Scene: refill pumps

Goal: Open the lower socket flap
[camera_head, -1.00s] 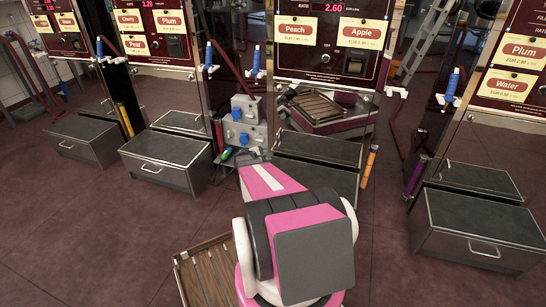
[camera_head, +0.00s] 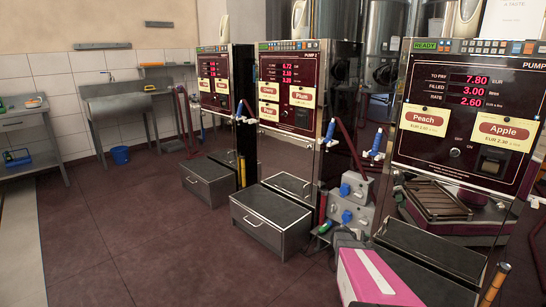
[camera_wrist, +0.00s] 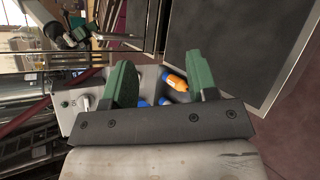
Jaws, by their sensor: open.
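A grey socket box (camera_head: 366,192) stands between two pumps in the head view, with an upper blue flap (camera_head: 354,184) and a lower blue flap (camera_head: 347,216). Both flaps look closed, though they are small there. In the wrist view, my gripper (camera_wrist: 160,62) is open, its two green fingers apart and pointing at the grey box (camera_wrist: 75,102). Blue parts (camera_wrist: 145,102) of the box show between the fingers, partly hidden by the gripper body. A rounded orange and blue part (camera_wrist: 177,83) lies near the right finger. I cannot tell whether anything touches.
Pumps (camera_head: 290,100) with drawer steps (camera_head: 270,222) stand on both sides. An orange tube (camera_head: 494,284) is at lower right. The floor at left (camera_head: 110,235) is mostly clear.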

